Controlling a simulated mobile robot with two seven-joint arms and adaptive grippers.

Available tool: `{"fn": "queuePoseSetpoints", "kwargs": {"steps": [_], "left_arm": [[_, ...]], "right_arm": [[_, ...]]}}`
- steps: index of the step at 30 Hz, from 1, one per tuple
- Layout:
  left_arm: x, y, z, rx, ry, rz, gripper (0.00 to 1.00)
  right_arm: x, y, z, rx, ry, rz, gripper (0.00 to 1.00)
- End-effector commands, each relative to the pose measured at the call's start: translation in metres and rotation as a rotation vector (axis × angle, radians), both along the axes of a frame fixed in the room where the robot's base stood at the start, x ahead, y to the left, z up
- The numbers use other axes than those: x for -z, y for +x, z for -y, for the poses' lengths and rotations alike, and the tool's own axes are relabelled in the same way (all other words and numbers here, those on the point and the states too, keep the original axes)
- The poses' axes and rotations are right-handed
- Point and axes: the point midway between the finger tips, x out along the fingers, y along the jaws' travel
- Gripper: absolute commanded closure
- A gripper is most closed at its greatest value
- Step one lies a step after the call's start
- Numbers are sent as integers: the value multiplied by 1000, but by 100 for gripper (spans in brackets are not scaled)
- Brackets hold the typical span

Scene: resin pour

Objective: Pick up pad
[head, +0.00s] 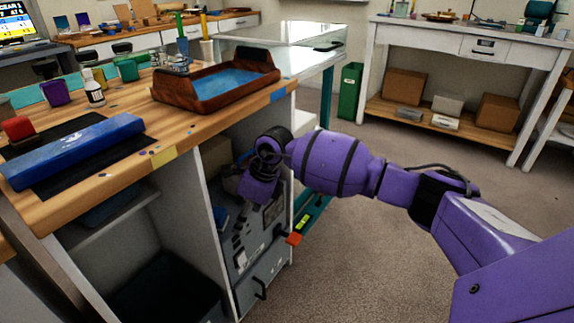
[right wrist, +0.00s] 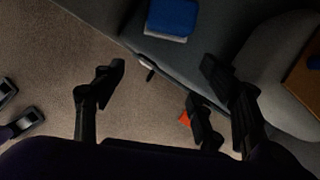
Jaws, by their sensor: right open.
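A blue pad with a pale underside (right wrist: 172,17) lies at the top of the right wrist view, on a grey surface. A small blue item in the open cabinet bay in the head view (head: 221,217) looks like the same pad, partly hidden. My left gripper is not seen in the head view.
The wooden bench top (head: 188,122) overhangs the cabinet, with a brown-framed tray (head: 262,92) and a long blue block (head: 75,150) on it. A grey drawer (head: 262,280) and an orange-red tab (head: 294,239) are near my right gripper. Carpet to the right is clear.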

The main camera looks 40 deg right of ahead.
Motion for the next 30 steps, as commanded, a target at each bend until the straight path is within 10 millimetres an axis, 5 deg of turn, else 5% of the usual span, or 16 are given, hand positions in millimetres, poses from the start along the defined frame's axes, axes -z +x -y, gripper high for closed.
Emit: {"fn": "queuePoseSetpoints", "kwargs": {"steps": [17, 27, 30], "left_arm": [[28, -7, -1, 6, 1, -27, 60], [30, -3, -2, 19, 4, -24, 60], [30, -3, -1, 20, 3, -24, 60]], "right_arm": [[-1, 54, -50, -2, 6, 4, 34], [8, 55, -50, -1, 3, 5, 34], [8, 55, -50, -1, 3, 5, 46]]}}
